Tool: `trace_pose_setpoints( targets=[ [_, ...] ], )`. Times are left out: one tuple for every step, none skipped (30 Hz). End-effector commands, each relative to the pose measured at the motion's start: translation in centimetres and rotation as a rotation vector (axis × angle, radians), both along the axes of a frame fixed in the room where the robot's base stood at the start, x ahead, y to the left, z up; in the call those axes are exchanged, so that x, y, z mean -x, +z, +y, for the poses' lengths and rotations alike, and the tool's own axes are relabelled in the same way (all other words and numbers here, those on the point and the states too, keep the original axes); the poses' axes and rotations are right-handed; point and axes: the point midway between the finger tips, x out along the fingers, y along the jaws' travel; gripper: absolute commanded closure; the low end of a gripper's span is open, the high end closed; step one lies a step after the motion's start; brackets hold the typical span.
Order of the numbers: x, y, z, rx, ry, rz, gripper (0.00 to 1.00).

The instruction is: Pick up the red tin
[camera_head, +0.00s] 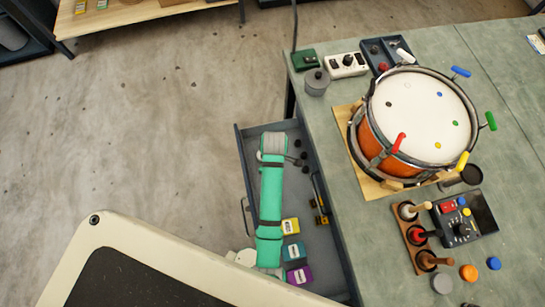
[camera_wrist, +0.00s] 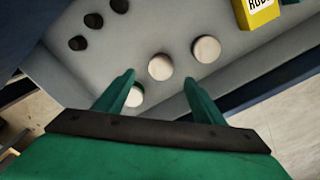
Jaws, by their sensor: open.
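No red tin can be made out in either view; my teal arm covers part of the open drawer (camera_head: 335,262) in the head view. A yellow tin (camera_head: 290,226), a teal tin (camera_head: 293,251) and a purple tin (camera_head: 299,275) lie in that drawer, right of my arm. My gripper (camera_wrist: 159,79) is open and empty above the drawer floor in the wrist view. A pale round disc (camera_wrist: 160,67) shows between its fingertips, another (camera_wrist: 206,49) lies to the right, and a third (camera_wrist: 135,97) is partly hidden by the left finger. The yellow tin (camera_wrist: 258,12) is cut off at the top right.
Several small black pieces (camera_wrist: 78,43) lie in the drawer. The bench (camera_head: 335,150) right of it carries an orange drum (camera_head: 380,150), a wooden tool rack (camera_head: 408,238) and a dark control box (camera_head: 465,220). The drawer's walls rise around the gripper's space. Open floor lies left.

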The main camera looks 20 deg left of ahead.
Motion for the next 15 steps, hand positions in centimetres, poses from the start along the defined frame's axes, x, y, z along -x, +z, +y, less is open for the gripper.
trace_pose_setpoints(
  targets=[
    [-0.3, 0.3, 0.2, 0.005, 0.016, 0.013, 0.36],
    [-0.3, 0.4, 0.3, 0.007, 0.022, 0.020, 0.36],
    [-0.3, 0.3, 0.4, 0.010, 0.029, 0.027, 0.36],
    [-0.3, 0.1, 0.4, 0.010, 0.033, 0.031, 0.36],
    [-0.2, -0.2, 0.4, 0.012, 0.035, 0.034, 0.36],
    [-0.2, -0.7, 0.4, 0.012, 0.036, 0.036, 0.36],
    [-0.2, -1.2, 0.4, 0.012, 0.036, 0.036, 0.36],
    [-0.2, -1.7, 0.3, 0.013, 0.035, 0.037, 0.36],
    [-0.2, -2.3, 0.4, 0.012, 0.035, 0.035, 0.36],
    [-0.2, -2.8, 0.3, 0.013, 0.034, 0.036, 0.36],
    [-0.2, -3.2, 0.3, 0.012, 0.034, 0.035, 0.36],
    [-0.2, -3.7, 0.4, 0.012, 0.034, 0.034, 0.36],
    [-0.2, -4.1, 0.3, 0.012, 0.033, 0.035, 0.36],
    [-0.2, -4.3, 0.4, 0.011, 0.033, 0.034, 0.36],
    [-0.3, -4.6, 0.4, 0.011, 0.033, 0.033, 0.36]
  ],
)
